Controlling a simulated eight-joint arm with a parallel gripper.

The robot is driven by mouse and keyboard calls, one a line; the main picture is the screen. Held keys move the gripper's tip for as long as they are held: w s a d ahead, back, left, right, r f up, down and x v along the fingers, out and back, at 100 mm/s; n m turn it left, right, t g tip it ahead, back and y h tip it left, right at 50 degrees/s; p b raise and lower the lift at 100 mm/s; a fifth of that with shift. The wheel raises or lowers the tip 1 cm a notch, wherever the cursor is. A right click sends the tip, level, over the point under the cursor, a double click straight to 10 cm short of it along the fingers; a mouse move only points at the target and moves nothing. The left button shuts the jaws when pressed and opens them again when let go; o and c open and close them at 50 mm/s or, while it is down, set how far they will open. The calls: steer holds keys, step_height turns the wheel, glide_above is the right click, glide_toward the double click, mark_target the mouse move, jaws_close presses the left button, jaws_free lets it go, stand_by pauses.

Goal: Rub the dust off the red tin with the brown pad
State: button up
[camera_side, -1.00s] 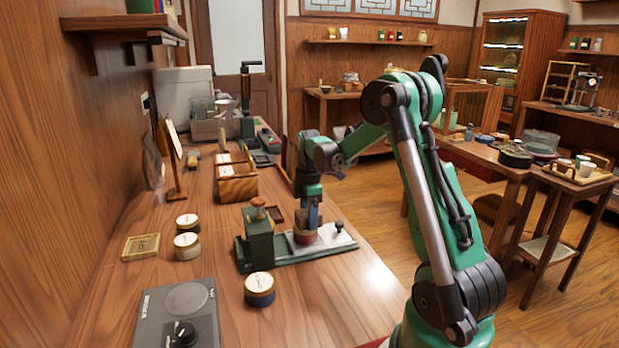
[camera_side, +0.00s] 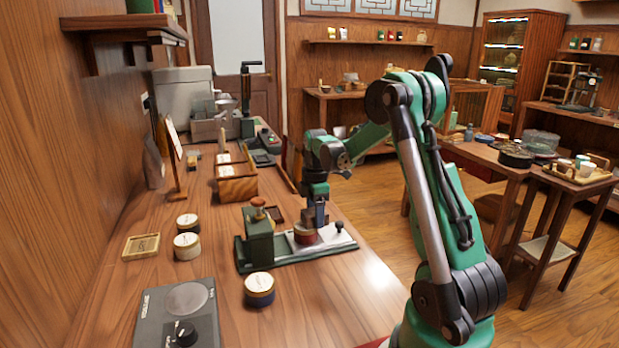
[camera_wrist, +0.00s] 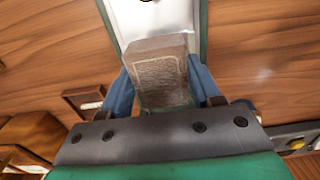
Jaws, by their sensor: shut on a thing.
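The red tin (camera_side: 304,235) stands on the pale metal plate of a green fixture (camera_side: 262,250) on the bench. My gripper (camera_side: 319,212) is just above the tin and slightly to its right in the side view. In the wrist view, my gripper's blue fingers (camera_wrist: 162,90) are shut on the brown pad (camera_wrist: 160,70), a greyish-brown block with a textured face. The red tin does not show in the wrist view. I cannot tell whether the pad touches the tin, and any dust on it is too small to see.
A small wooden tray (camera_side: 141,246) and a grey scale (camera_side: 178,315) lie nearby. A wooden box (camera_side: 237,188) stands behind. The right bench strip is clear.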

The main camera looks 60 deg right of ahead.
steer(key=shift+s+d, duration=0.35)
steer(key=shift+w+a+r, duration=0.1)
steer(key=shift+r, duration=3.95)
steer(key=shift+f, duration=0.2)
